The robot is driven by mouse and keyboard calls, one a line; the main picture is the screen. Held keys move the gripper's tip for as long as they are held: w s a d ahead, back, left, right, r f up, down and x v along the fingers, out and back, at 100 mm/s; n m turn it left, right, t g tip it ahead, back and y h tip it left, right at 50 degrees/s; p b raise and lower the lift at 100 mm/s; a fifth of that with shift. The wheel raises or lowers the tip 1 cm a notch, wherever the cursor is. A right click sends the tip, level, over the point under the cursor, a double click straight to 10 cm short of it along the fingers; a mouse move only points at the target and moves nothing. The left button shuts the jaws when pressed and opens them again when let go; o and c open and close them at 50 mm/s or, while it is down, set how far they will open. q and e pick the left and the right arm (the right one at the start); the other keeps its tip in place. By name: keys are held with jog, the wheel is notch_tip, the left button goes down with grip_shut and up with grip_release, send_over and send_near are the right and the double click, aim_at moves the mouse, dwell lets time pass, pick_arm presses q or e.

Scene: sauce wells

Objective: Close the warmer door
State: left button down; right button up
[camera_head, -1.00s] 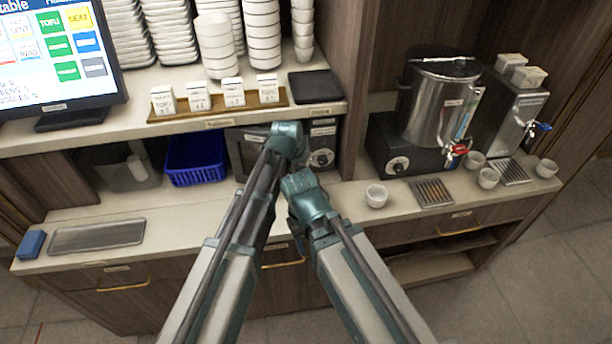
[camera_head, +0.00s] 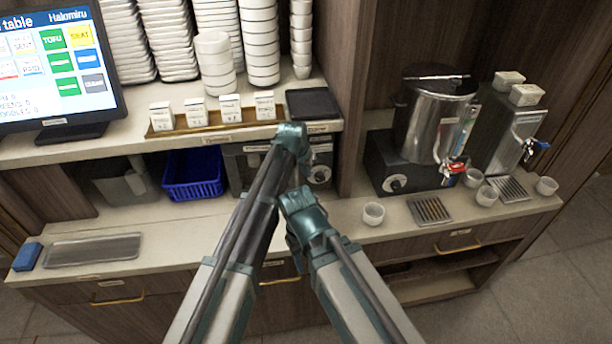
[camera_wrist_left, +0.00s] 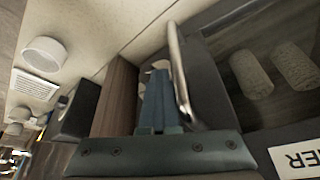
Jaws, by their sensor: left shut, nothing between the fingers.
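The warmer (camera_head: 232,170) is a dark box under the shelf, largely hidden behind my arms in the head view. In the left wrist view, a dark-framed glass door (camera_wrist_left: 222,92) shows, with pale rolled items behind the glass and a metal bar handle (camera_wrist_left: 181,75). I cannot tell how far the door stands open. My left gripper (camera_wrist_left: 160,98) is shut and empty, its fingers right beside the handle; contact is unclear. In the head view its fingers are hidden behind my left wrist. My right arm reaches in just below, its fingers hidden.
A blue basket (camera_head: 194,178) stands left of the warmer. A wooden partition (camera_head: 357,100) is close on its right. A white cup (camera_head: 373,213) and a drip tray (camera_head: 430,211) sit on the counter further right. A metal tray (camera_head: 92,250) lies at left.

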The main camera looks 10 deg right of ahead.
pick_arm(q)
jog(key=shift+a, duration=0.3)
